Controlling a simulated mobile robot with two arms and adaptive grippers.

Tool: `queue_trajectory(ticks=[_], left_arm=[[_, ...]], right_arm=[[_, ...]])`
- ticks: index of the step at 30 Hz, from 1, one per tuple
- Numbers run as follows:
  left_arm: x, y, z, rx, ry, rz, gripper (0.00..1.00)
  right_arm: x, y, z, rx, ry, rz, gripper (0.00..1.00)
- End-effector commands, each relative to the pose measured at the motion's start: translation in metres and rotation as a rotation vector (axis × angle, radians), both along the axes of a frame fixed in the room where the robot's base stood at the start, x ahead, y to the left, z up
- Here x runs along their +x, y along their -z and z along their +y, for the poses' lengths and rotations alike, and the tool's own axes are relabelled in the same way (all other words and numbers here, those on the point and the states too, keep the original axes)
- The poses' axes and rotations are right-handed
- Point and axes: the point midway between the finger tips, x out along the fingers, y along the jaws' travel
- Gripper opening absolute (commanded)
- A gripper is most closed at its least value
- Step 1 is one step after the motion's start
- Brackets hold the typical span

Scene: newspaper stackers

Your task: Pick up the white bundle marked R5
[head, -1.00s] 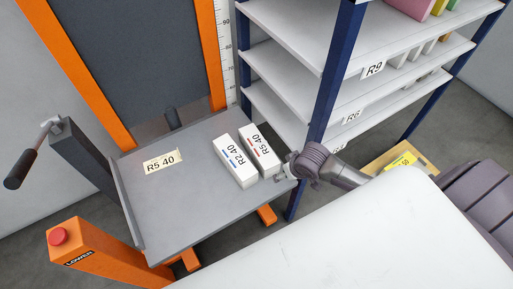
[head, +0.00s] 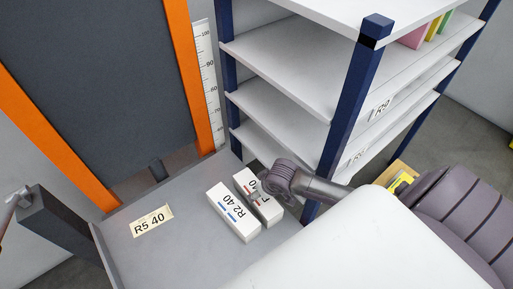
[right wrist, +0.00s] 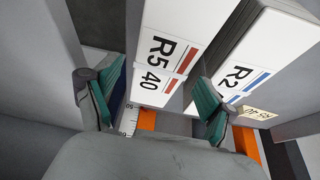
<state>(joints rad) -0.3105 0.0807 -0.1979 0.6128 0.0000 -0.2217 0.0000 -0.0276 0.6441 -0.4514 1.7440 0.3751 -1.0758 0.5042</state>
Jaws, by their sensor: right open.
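The white bundle marked R5 (head: 270,210) lies on the grey lift platform, partly hidden by my right gripper (head: 256,192). In the right wrist view the R5 bundle (right wrist: 168,48), with its red stripes, shows between the two open green-padded fingers of my right gripper (right wrist: 154,100). I cannot tell whether the fingers touch it. A second white bundle marked R2 (head: 233,212), with blue stripes, lies close beside it on the left; it also shows at the right in the right wrist view (right wrist: 255,60).
The grey platform (head: 175,248) carries a label reading R5 40 (head: 152,221) and has free room left of the bundles. A shelf rack with a blue post (head: 345,110) stands close to the right of the bundles. Orange lift posts (head: 190,75) stand behind.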

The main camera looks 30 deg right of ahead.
Motion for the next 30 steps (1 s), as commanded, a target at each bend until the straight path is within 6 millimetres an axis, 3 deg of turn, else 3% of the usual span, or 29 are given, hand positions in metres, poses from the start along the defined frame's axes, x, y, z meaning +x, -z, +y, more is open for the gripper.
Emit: queue_trajectory(ticks=[5,13,18,26,30], left_arm=[[-0.003,0.006,0.0,0.0,0.002,0.004,1.0],[0.02,0.012,-0.003,-0.004,0.003,-0.031,1.0],[0.021,0.017,-0.003,-0.005,0.003,-0.033,1.0],[0.015,0.017,-0.002,-0.004,0.003,-0.023,1.0],[0.011,0.017,-0.002,-0.003,0.003,-0.018,1.0]], right_arm=[[0.009,0.02,0.0,0.0,-0.001,-0.001,0.83],[0.022,0.046,0.004,0.001,0.001,-0.001,0.83],[0.03,0.065,0.005,0.0,-0.001,0.0,0.83],[0.032,0.068,0.005,0.0,-0.002,-0.001,0.83],[0.032,0.068,0.004,0.0,-0.002,0.0,0.65]])
